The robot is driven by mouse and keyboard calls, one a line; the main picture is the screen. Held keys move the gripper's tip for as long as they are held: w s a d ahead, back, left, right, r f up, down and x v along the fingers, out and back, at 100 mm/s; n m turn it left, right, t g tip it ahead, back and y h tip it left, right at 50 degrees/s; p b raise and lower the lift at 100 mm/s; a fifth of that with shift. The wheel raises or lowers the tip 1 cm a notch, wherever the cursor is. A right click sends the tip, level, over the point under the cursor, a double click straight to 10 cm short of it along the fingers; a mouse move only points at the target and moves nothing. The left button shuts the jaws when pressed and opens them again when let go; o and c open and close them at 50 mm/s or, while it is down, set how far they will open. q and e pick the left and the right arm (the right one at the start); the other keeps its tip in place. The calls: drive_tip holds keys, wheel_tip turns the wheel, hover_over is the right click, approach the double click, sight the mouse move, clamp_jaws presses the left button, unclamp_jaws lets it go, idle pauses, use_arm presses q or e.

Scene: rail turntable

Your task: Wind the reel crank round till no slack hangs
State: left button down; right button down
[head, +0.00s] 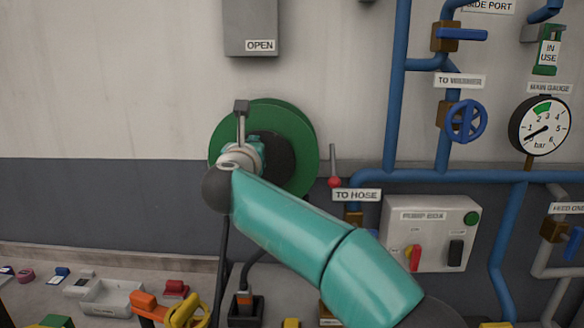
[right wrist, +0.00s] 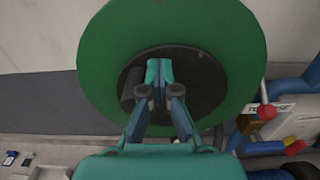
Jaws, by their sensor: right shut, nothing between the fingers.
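The green reel (head: 300,135) is on the wall, with a dark round hub (head: 283,160). It also fills much of the right wrist view (right wrist: 105,60). My right gripper (head: 256,152) is in front of the hub, mostly hidden by my own wrist in the head view. In the right wrist view my right gripper (right wrist: 158,75) is shut and empty, its tips over the hub. A dark, stubby shape left of the fingers may be part of the crank; I cannot tell. A dark hose (head: 222,265) hangs below the reel. My left gripper is not in view.
A red-knobbed lever (head: 334,181) stands just right of the reel. Blue pipes (head: 396,90), a pump box (head: 440,225) and a gauge (head: 539,126) are further right. A grey box (head: 250,22) is above. A tray (head: 108,297) and several small items lie below left.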

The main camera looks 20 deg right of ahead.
drive_tip(key=shift+a, duration=0.1)
drive_tip(key=shift+w+a+f, duration=0.25)
drive_tip(key=shift+a, duration=0.35)
drive_tip(key=shift+w+a+f, duration=0.25)
drive_tip(key=shift+a+f, duration=0.2)
drive_tip(key=shift+a, duration=0.05)
idle(0.3)
drive_tip(key=shift+w+a+f, duration=0.15)
drive_tip(key=shift+a+f, duration=0.25)
drive_tip(key=shift+f, duration=0.1)
drive_tip(key=shift+f+b, duration=0.15)
drive_tip(key=shift+b, duration=0.15)
